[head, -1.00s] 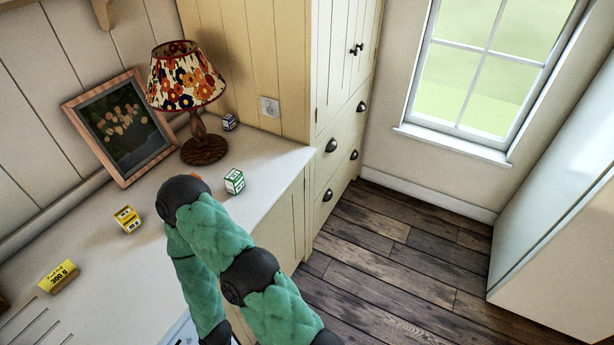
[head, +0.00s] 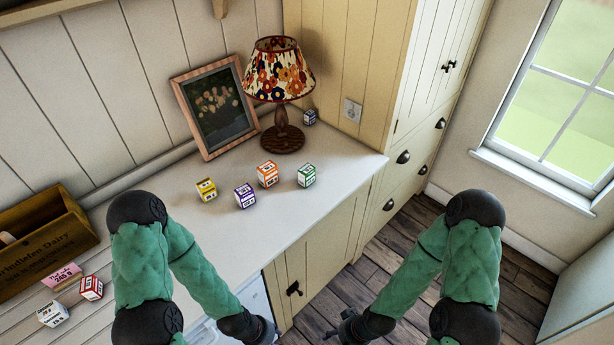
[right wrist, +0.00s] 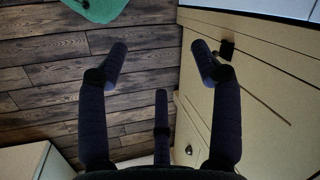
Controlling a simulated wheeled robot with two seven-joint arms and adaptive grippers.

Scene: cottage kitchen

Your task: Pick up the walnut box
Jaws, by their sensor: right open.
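Several small labelled boxes stand on the counter; their lettering is too small to read, so I cannot tell which is the walnut box. In the head view a yellow box (head: 206,190), a purple box (head: 245,196), an orange box (head: 267,174) and a green box (head: 306,175) stand in front of the lamp. A red box (head: 91,288) is at the lower left. My left gripper (head: 268,332) is low by the counter front, its jaws unclear. My right gripper (head: 345,328) is low over the floor; the right wrist view shows it (right wrist: 160,55) open and empty.
A wooden crate (head: 45,243), a pink card (head: 62,276) and a white labelled item (head: 53,313) are at left. The counter (head: 330,150) is bare near its right end.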

